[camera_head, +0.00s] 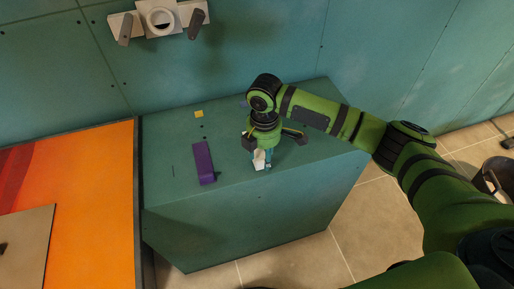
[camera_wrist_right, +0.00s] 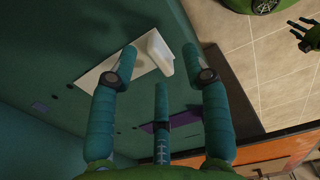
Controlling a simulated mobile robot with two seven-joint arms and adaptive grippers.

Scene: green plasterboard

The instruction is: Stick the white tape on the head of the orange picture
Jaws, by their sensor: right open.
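The white tape (camera_wrist_right: 160,52) shows in the right wrist view as a curled white piece at the edge of a flat white sheet (camera_wrist_right: 100,72). In the head view a small white piece (camera_head: 259,159) shows at my right gripper (camera_head: 262,163), partly hidden by the fingers. My right gripper (camera_wrist_right: 160,62) is open, its fingers spread on both sides of the white pieces; I cannot tell whether they touch. The orange picture (camera_head: 90,180) is the large orange panel at the left of the head view. A green hand-like part (camera_wrist_right: 307,38), perhaps my left gripper, shows at the wrist view's right edge.
The green box (camera_head: 250,215) carries a purple block (camera_head: 203,163) and a yellow square (camera_head: 199,114). A grey-beige panel (camera_head: 30,245) covers the orange picture's lower left. A white wall fixture (camera_head: 160,20) with dark handles is above. A dark bin (camera_head: 497,175) stands at right.

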